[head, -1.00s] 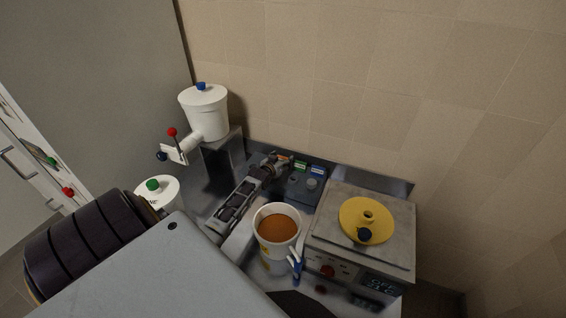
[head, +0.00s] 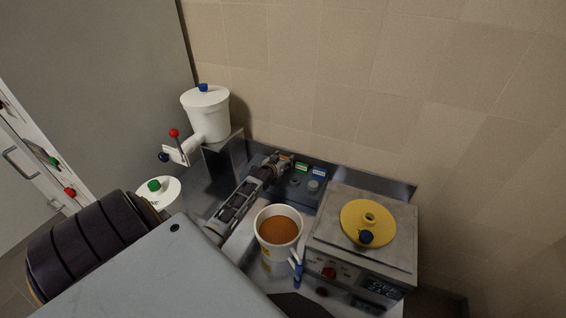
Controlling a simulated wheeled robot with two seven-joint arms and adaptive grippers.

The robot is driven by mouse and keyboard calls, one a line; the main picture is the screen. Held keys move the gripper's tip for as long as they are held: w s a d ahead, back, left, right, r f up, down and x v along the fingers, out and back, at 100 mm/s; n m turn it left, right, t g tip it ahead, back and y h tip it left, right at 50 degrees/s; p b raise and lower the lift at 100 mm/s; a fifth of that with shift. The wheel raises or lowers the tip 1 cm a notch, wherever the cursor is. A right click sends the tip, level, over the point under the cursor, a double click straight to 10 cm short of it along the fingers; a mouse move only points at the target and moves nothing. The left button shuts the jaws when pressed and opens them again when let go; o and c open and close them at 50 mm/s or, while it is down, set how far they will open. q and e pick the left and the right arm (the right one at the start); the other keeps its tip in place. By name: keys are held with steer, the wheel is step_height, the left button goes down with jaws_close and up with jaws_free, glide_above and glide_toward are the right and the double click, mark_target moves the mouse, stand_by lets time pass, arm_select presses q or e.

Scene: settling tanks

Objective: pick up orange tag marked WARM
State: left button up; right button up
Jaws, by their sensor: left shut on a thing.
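The orange tag (head: 284,157) shows as a small orange edge at the back of the steel bench, left of the green tag (head: 301,166) and the blue tag (head: 318,171). My left gripper (head: 279,164) reaches it from the front left and is shut on it. The fingers hide most of the tag, and its lettering is too small to read. I cannot tell whether the tag is clear of its holder. My right gripper is not in view.
A white mug (head: 279,250) of brown liquid stands in front of the arm. A hotplate (head: 334,237) with a yellow lid (head: 367,222) is to the right. A white lidded vessel (head: 207,116) stands behind left, and a green-knobbed white container (head: 158,191) at left.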

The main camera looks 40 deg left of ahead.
arm_select(q)
step_height(320, 180, up, 9)
steer(key=shift+b, duration=0.4)
